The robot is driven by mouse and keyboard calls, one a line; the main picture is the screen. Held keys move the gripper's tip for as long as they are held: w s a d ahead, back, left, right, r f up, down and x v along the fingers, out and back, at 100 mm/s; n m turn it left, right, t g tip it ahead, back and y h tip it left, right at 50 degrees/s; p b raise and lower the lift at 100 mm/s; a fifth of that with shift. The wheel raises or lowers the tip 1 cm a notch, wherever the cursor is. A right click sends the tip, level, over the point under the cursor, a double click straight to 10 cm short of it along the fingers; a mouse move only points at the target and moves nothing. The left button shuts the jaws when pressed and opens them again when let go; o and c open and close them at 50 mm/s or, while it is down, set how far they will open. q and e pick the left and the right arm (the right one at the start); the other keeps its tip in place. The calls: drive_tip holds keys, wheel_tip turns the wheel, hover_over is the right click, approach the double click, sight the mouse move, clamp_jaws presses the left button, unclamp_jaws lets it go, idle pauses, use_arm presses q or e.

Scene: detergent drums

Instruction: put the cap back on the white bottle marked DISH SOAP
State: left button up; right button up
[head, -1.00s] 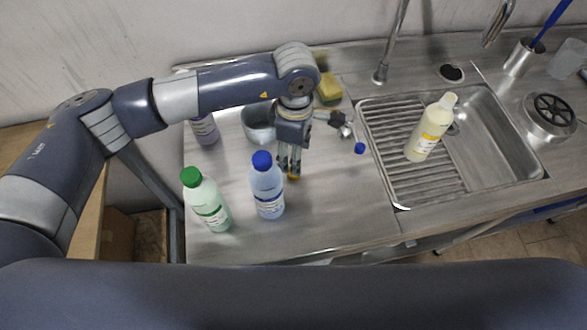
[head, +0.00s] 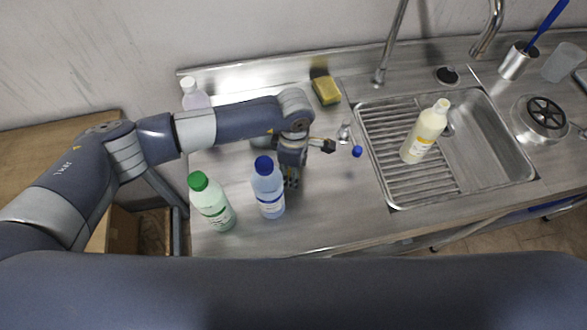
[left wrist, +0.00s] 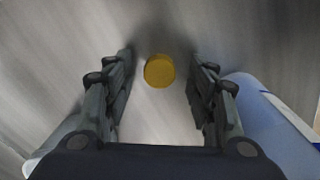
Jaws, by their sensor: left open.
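A yellow cap (left wrist: 159,71) lies on the metal counter in the left wrist view, between the fingers of my open left gripper (left wrist: 162,60). The fingers stand apart from it on both sides. In the head view my left gripper (head: 291,182) points down just right of the blue bottle, and the cap is hidden there. A creamy white bottle (head: 422,136) with a yellow-marked label stands tilted in the sink; its lettering is too small to read. My right gripper is not in view.
A blue bottle (head: 268,190) stands close beside my left gripper, and a green-capped bottle (head: 212,205) left of it. A white-capped bottle (head: 194,95) and a sponge (head: 326,91) are behind. A small blue object (head: 357,151) lies near the sink (head: 497,150).

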use_arm(q)
drive_tip(key=shift+f, duration=0.25)
drive_tip(key=shift+c, duration=0.6)
drive_tip(key=c, duration=0.6)
drive_tip(key=shift+c, duration=0.2)
drive_tip(key=shift+r+b, duration=0.35)
drive_tip(key=shift+r, duration=0.25)
wheel_tip(320, 180, up, 9)
drive_tip(key=b, duration=0.3)
